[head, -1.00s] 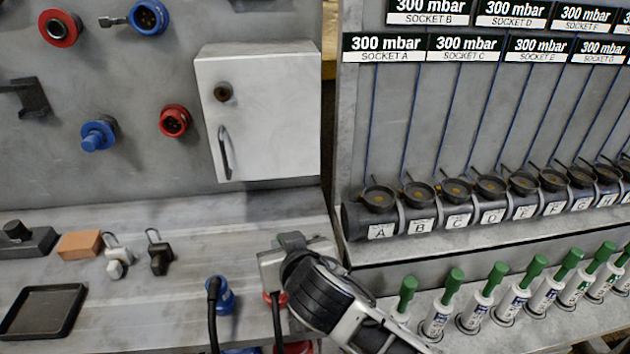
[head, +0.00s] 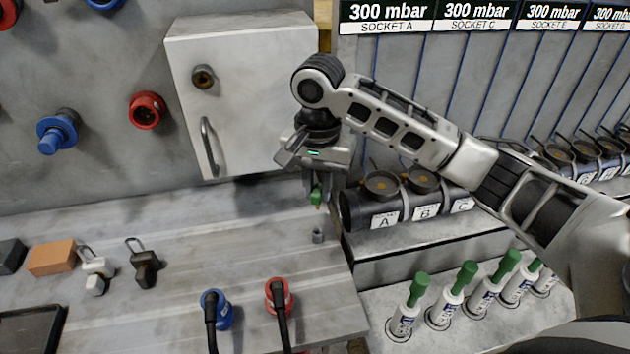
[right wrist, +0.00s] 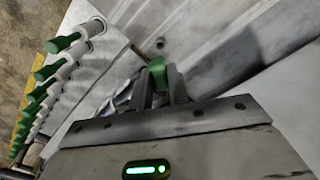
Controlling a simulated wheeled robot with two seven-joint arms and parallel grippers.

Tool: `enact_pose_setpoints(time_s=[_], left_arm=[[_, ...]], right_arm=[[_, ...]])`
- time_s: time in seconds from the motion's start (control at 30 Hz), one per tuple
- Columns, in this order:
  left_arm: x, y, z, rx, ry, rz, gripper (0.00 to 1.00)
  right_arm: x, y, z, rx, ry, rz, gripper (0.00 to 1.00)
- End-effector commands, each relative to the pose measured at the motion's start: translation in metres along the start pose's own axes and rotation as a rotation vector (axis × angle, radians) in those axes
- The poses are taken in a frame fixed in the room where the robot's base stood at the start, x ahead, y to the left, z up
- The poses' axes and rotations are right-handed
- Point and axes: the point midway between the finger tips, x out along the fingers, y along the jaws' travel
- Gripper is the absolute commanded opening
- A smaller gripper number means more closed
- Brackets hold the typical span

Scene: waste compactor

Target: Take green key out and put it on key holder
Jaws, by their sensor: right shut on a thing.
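My right gripper (head: 315,186) points down above the grey shelf, in front of the white cabinet's lower right corner. It is shut on a green key (head: 316,197), whose green body shows below the fingers. In the right wrist view the green key (right wrist: 157,74) sits between the two fingertips. A small grey cylinder, seemingly the key holder (head: 318,236), stands on the shelf just below the key, with a visible gap between them. It also shows as a small dark spot in the right wrist view (right wrist: 159,43). My left gripper is not in view.
The white cabinet (head: 240,90) is close behind the gripper. Black valves (head: 381,185) are to its right, above a row of green-handled white cylinders (head: 404,318). Blue (head: 215,305) and red (head: 279,295) plugs, padlocks (head: 143,262) and an orange block (head: 52,258) lie left and in front.

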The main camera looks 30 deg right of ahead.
Motion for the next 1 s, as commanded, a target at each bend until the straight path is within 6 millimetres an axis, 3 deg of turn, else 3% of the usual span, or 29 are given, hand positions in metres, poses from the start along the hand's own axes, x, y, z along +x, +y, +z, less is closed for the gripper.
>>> enact_pose_setpoints(time_s=[0.37,1.0], left_arm=[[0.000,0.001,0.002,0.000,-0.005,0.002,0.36],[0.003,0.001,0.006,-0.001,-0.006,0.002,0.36]], right_arm=[[-0.004,-0.001,0.000,-0.003,0.002,-0.001,0.00],[0.050,-0.001,0.000,-0.003,0.001,0.000,0.00]])
